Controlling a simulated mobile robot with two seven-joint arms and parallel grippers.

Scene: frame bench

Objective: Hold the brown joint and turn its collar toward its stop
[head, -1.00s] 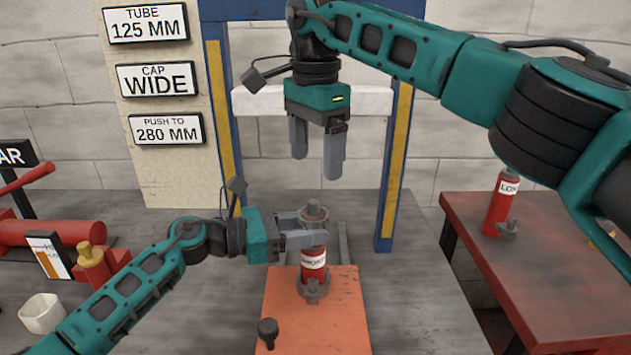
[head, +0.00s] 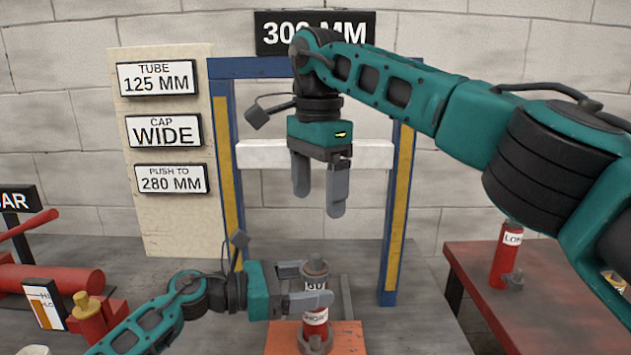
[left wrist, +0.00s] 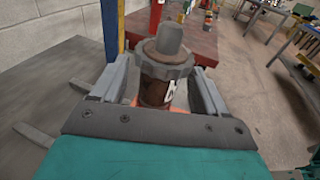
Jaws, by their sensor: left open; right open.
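The brown joint (left wrist: 155,92) stands upright between my left gripper's fingers in the left wrist view, with a grey toothed collar (left wrist: 165,62) and a grey knob above it. In the head view the joint (head: 316,268) stands above a red labelled tube (head: 315,318) on the orange block. My left gripper (head: 312,286) is open, one finger on each side of the joint; whether either finger touches it I cannot tell. My right gripper (head: 319,205) is open, empty and pointing down, well above the joint. The collar's stop cannot be made out.
A blue and yellow frame (head: 228,170) with a white crossbar (head: 258,154) stands behind. A sign board (head: 168,225) is at left. Red pipework (head: 60,280) stands on the left bench. A red side table (head: 500,270) at right carries another red tube (head: 507,262).

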